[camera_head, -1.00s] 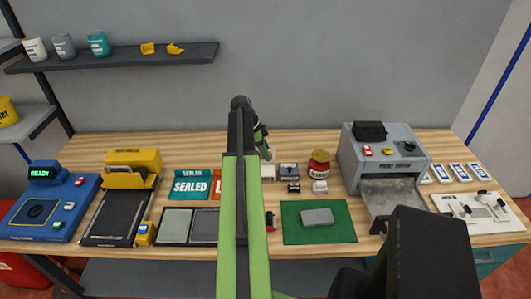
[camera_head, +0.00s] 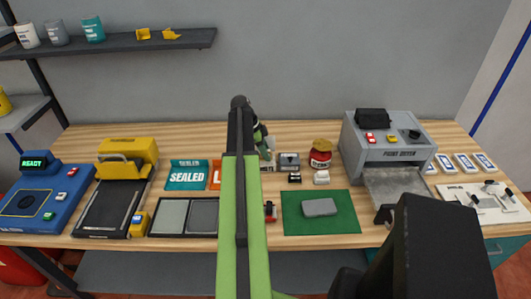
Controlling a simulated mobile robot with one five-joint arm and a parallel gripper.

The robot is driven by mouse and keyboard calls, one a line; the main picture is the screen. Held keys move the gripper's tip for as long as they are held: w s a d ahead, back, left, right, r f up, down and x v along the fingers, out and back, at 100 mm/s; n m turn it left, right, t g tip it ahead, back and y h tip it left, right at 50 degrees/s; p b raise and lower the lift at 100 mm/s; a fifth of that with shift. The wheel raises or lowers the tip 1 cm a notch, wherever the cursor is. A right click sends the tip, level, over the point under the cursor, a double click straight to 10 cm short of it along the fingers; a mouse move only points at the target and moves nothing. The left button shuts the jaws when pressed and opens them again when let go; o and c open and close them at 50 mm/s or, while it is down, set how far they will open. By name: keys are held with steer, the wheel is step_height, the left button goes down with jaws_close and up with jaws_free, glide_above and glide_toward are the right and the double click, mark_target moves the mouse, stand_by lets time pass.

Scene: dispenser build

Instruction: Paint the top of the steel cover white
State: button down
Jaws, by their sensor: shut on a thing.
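A grey slab that looks like the steel cover (camera_head: 320,207) lies flat on a green mat (camera_head: 292,228) at the front middle of the bench. Its top is grey. My green arm runs up the middle of the view. My gripper (camera_head: 266,151) is mostly hidden behind the arm, over the back of the bench and left of the mat. A small whitish thing shows at it, and it is shut on that. What the thing is cannot be told.
A paint oven (camera_head: 384,153) with a steel tray stands right of the mat. A red jar (camera_head: 320,159) and small blocks stand behind it. A wall shelf (camera_head: 130,52) holds pots.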

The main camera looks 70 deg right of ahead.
steer(key=shift+f+b, duration=0.5)
steer(key=shift+f, duration=0.05)
stand_by(0.6)
stand_by(0.5)
step_height(320, 180, up, 7)
steer(key=p, duration=0.7)
steer(key=shift+r, duration=0.15)
